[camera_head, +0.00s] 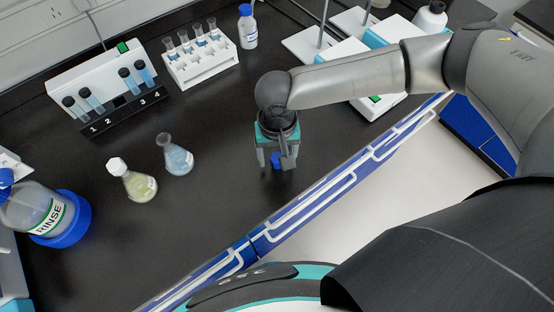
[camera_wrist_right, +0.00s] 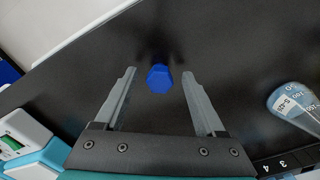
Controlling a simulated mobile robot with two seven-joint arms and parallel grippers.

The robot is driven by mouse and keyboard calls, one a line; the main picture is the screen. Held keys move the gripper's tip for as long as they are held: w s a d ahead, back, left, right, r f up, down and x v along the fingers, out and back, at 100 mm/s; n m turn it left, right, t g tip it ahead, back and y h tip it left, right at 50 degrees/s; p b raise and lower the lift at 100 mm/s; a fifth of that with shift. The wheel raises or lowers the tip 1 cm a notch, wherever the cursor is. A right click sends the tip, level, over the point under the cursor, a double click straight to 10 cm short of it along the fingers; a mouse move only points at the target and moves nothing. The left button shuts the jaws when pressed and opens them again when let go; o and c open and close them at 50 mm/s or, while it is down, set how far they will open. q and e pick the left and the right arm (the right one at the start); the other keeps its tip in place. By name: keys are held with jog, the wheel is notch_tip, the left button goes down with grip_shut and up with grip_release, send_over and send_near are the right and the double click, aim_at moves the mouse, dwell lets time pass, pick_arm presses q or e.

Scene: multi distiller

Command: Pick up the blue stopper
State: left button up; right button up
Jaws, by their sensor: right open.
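The blue stopper (camera_wrist_right: 159,78) stands on the black bench. In the right wrist view it lies between the tips of my right gripper (camera_wrist_right: 157,92), with a gap on both sides. In the head view the stopper (camera_head: 277,160) is partly hidden by the fingers of my right gripper (camera_head: 276,164), which points down over it near the bench's front edge. The right gripper is open and holds nothing. My left gripper is not in view.
Two flasks, one with yellowish liquid (camera_head: 137,184) and one with blue liquid (camera_head: 178,158), stand to the left. A numbered tube rack (camera_head: 118,113), a white tube rack (camera_head: 200,62) and a rinse bottle (camera_head: 32,208) are farther away. Bare bench surrounds the stopper.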

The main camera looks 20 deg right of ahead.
jog(key=shift+f, duration=0.6)
grip_shut()
